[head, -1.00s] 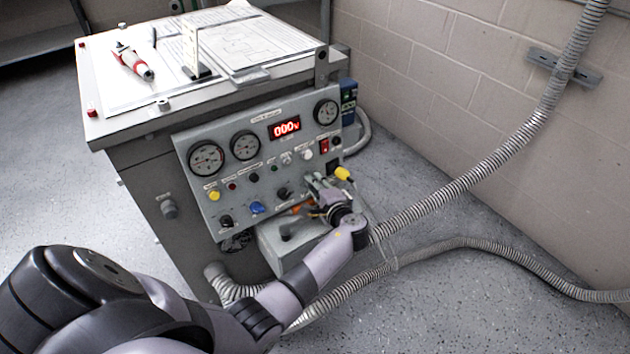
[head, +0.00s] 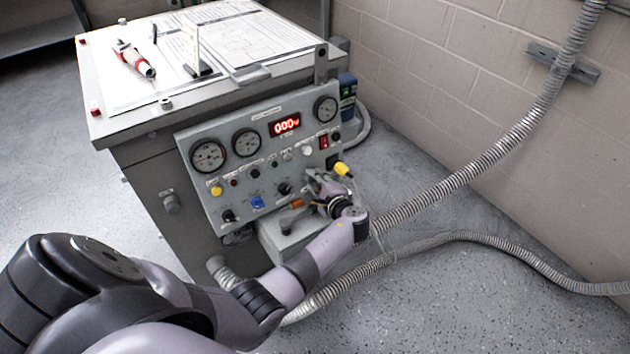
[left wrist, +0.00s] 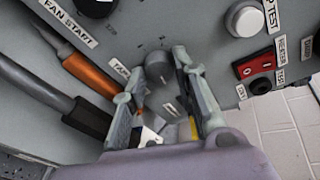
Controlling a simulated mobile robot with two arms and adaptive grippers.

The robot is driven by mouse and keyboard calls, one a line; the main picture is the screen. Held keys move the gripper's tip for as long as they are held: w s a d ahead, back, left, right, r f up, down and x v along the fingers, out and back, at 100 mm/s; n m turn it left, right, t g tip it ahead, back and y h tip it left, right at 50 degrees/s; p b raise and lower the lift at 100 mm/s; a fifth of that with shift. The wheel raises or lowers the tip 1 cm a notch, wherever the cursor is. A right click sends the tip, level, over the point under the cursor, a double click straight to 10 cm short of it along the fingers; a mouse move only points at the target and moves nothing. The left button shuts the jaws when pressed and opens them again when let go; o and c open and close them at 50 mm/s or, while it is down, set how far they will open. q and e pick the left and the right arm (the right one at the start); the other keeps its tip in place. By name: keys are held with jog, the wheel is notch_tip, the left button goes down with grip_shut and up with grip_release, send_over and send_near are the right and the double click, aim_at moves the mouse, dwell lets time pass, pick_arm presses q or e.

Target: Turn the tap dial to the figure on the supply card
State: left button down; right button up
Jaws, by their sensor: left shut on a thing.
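The tap dial (left wrist: 160,78) is a grey knob on the sloping panel, beside a partly hidden label (left wrist: 120,68) that begins "TAP". In the left wrist view my left gripper (left wrist: 157,66) has a finger on each side of the dial and is shut on it. In the head view the left gripper (head: 326,186) is at the panel's lower right and hides the dial. The dial's setting is too small to read. An upright white card (head: 192,48) stands in a dark base on the bench top; its figure cannot be read. My right gripper is out of view.
The panel (head: 222,195) carries round gauges, a red display (head: 285,125) and several knobs. An orange connector (left wrist: 92,76) and a black plug (left wrist: 88,118) lie left of my fingers. A red switch (left wrist: 252,65) is to the right. Ribbed hoses (head: 470,180) run along the right.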

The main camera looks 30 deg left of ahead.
pick_arm(q)
jog(key=c, duration=1.7)
grip_release()
jog(key=shift+w+r, duration=0.15)
jog(key=o, duration=0.4)
jog(key=v, duration=1.2)
